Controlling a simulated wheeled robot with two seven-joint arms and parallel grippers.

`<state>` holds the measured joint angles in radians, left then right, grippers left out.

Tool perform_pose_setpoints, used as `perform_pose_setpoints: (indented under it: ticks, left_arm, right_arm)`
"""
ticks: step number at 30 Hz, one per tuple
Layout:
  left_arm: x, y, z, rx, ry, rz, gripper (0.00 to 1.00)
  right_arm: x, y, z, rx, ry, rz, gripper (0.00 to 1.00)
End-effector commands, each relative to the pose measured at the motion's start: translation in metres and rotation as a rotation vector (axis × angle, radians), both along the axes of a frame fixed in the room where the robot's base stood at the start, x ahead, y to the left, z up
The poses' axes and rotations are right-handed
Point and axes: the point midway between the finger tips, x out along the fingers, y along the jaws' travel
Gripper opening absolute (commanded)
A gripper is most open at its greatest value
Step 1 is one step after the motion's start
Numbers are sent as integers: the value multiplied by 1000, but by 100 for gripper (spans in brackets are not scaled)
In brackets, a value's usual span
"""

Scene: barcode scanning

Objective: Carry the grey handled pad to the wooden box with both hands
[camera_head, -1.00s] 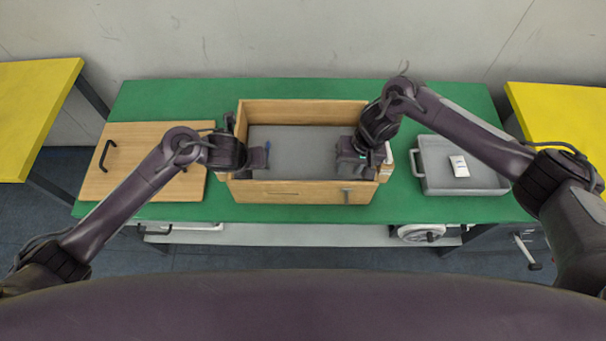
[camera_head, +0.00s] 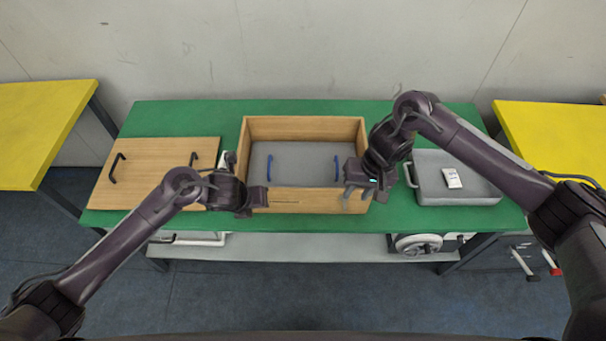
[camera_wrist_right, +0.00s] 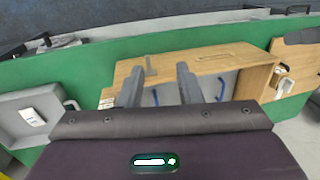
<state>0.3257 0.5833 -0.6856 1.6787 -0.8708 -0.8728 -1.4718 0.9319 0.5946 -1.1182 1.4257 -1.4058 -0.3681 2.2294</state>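The grey pad (camera_head: 302,165) lies inside the wooden box (camera_head: 300,201) on the green table. Its two blue handles (camera_head: 269,168) stand up, and none is held. The pad and handles also show past the fingers in the right wrist view (camera_wrist_right: 204,88). My right gripper (camera_head: 358,196) is open and empty at the box's front right corner, its fingers apart in the right wrist view (camera_wrist_right: 160,86). My left gripper (camera_head: 260,197) is at the box's front left corner, clear of the handles; its finger gap is not clear.
A wooden lid-like board (camera_head: 150,170) with black handles lies on the left of the green table (camera_head: 300,221). Yellow tables (camera_head: 40,125) flank both sides.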

Motion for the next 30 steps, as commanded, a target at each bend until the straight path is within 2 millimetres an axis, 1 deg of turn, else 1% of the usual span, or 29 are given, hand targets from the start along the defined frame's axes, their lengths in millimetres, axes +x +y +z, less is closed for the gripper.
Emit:
perform_pose_setpoints:
  ticks: [1, 4, 6, 10, 15, 30]
  left_arm:
    - [0, 0, 0, 0, 0, 0, 32]
    - [0, 0, 0, 0, 0, 0, 32]
    - [0, 0, 0, 0, 0, 0, 32]
    - [0, 0, 0, 0, 0, 0, 32]
    - [0, 0, 0, 0, 0, 0, 32]
    - [0, 0, -1, -3, 2, 4, 32]
  right_arm:
    - [1, -2, 12, 1, -4, 0, 32]
    - [4, -7, 33, -3, -7, 2, 32]
    - [4, -9, 42, -3, -6, 2, 32]
    - [4, -11, 53, -2, -4, 0, 32]
    - [3, -12, 58, -1, -1, 1, 32]
    - [3, -11, 56, 2, 0, 2, 32]
